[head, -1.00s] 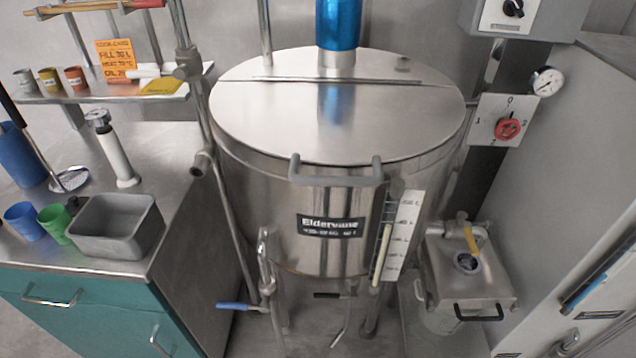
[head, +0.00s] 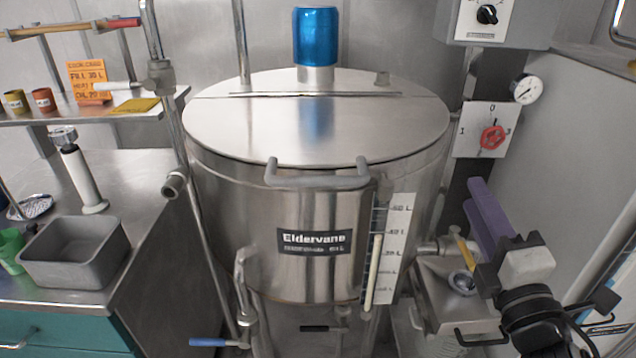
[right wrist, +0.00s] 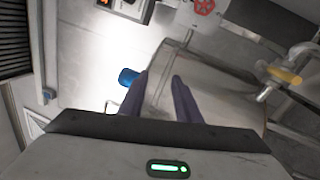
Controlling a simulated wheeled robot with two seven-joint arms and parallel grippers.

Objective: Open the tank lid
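The tank (head: 225,215) is a large steel cylinder labelled Eldervane in the middle of the head view. Its round steel lid (head: 390,125) lies flat and closed on top. A grey bar handle (head: 318,180) stands out at the lid's front edge. My right gripper (head: 475,195) has purple fingers and is to the right of the tank, apart from the lid and handle. The right wrist view shows its two fingers (right wrist: 160,76) spread with nothing between them. My left gripper is not in view.
A blue cylinder (head: 317,38) stands at the lid's back. A level gauge (head: 395,250) is on the tank's front right. A red knob (head: 492,137) and a steel box (head: 435,295) are at the right. A pipe (head: 190,215) rises left of the tank.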

